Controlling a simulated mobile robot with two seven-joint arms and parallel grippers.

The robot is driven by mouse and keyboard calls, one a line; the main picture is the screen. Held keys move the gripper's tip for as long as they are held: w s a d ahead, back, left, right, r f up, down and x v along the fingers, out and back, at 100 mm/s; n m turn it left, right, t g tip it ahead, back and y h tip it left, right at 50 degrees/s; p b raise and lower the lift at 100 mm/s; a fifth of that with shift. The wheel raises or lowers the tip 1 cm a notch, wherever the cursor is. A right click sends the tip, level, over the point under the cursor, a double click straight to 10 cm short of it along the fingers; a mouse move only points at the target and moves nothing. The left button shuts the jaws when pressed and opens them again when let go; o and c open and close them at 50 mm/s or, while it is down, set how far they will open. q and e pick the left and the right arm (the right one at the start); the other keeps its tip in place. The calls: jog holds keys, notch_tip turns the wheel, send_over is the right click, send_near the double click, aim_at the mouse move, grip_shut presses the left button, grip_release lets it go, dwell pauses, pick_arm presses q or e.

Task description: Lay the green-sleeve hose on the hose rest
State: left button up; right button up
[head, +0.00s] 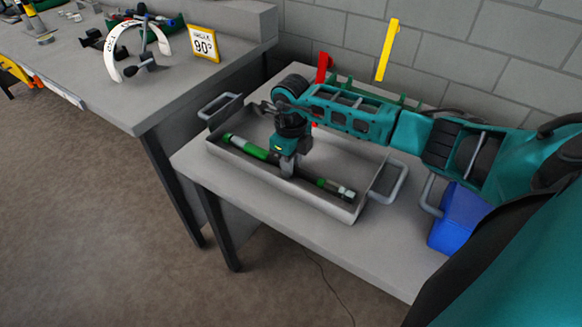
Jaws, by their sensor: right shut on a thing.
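A dark hose with a bright green sleeve (247,148) and metal end fittings lies slantwise in a grey metal tray (334,208) on the near table. Its middle is hidden by my right gripper (286,172), which reaches down from above and is shut on it. The hose still looks low inside the tray; I cannot tell whether it touches the floor of the tray. I cannot pick out the hose rest with certainty. My left gripper is not in view.
The tray has a raised handle at each end. A red post (323,66) and a yellow post (387,50) stand behind it. A blue bin (460,217) is at the right. The left workbench (95,80) carries a white arc gauge (111,58) and a 90° sign (204,45).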

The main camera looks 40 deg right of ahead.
grip_shut()
jog(key=shift+w+r, duration=0.1)
jog(key=shift+r, duration=0.1)
